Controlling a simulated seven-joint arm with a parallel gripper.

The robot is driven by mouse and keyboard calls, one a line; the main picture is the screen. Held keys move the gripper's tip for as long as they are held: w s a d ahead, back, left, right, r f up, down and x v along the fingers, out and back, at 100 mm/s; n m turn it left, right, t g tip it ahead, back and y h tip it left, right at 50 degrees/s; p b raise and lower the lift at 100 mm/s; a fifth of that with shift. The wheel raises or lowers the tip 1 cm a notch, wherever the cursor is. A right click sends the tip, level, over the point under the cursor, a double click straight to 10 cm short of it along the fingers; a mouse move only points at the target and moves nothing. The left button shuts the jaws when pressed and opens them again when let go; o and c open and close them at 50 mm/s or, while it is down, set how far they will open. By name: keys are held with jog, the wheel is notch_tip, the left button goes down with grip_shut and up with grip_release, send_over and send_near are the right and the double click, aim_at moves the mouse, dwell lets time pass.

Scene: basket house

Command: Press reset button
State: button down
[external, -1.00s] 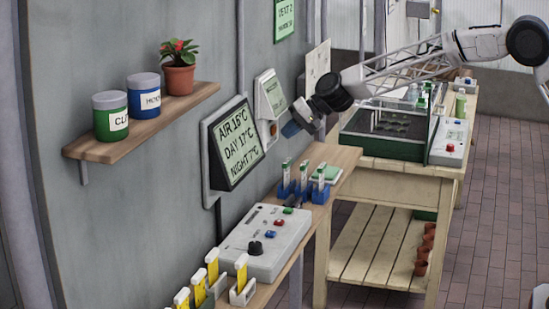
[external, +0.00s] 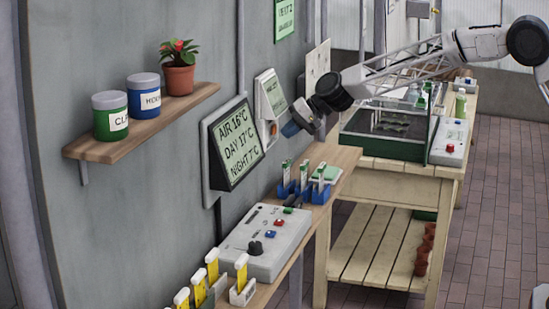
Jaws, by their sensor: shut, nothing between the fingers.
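No label reading "reset" can be made out in this view. A white wall unit (external: 270,94) with a display hangs beside the large climate screen, and a small orange button (external: 273,129) shows at its lower part. My gripper (external: 290,130) is shut and empty, close to the wall just right of this orange button. Whether it touches anything there cannot be told. A grey control box (external: 265,243) on the wooden shelf below has a green button (external: 288,210), a red button (external: 279,223), a blue button (external: 273,234) and a black knob (external: 255,248).
The climate screen (external: 236,142) is on the wall left of my gripper. Blue racks with tubes (external: 288,188) stand on the shelf below. A glass-topped case (external: 390,125) and a box with a red button (external: 450,149) are on the bench at right.

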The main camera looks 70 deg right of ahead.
jog(key=shift+w, duration=0.9)
dwell(1.1)
jog(key=shift+s, duration=0.85)
jog(key=shift+s, duration=0.1)
dwell(0.4)
jog(key=shift+s, duration=2.45)
